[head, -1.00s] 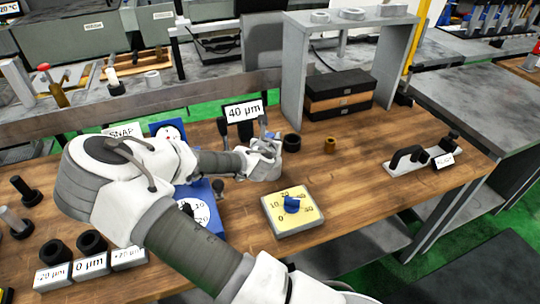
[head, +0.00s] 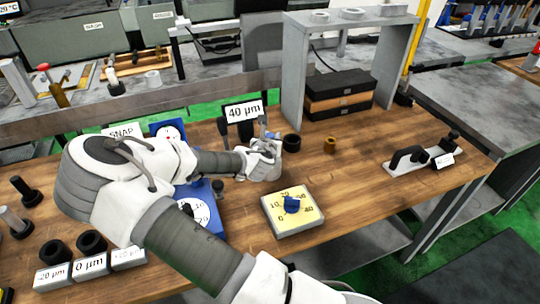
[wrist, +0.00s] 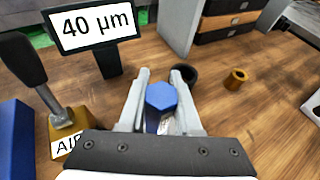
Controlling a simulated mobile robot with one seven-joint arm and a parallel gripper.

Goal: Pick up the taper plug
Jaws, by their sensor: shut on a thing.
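The taper plug (wrist: 161,97) shows as a blue hexagonal head with a paler body below it, between my fingers in the wrist view. My gripper (wrist: 160,100) is shut on it, one finger on each side. In the head view my gripper (head: 275,150) is low over the wooden bench, just left of a black ring. A small bit of blue (head: 272,134) shows at its fingertips there. The plug's lower end is hidden by the fingers, and I cannot tell whether it touches the bench.
A black ring (wrist: 190,75) stands close beyond my right finger, with a brass bush (wrist: 236,79) farther right. A "40 µm" sign (head: 243,112) stands behind. A yellow dial block (head: 292,211) is in front.

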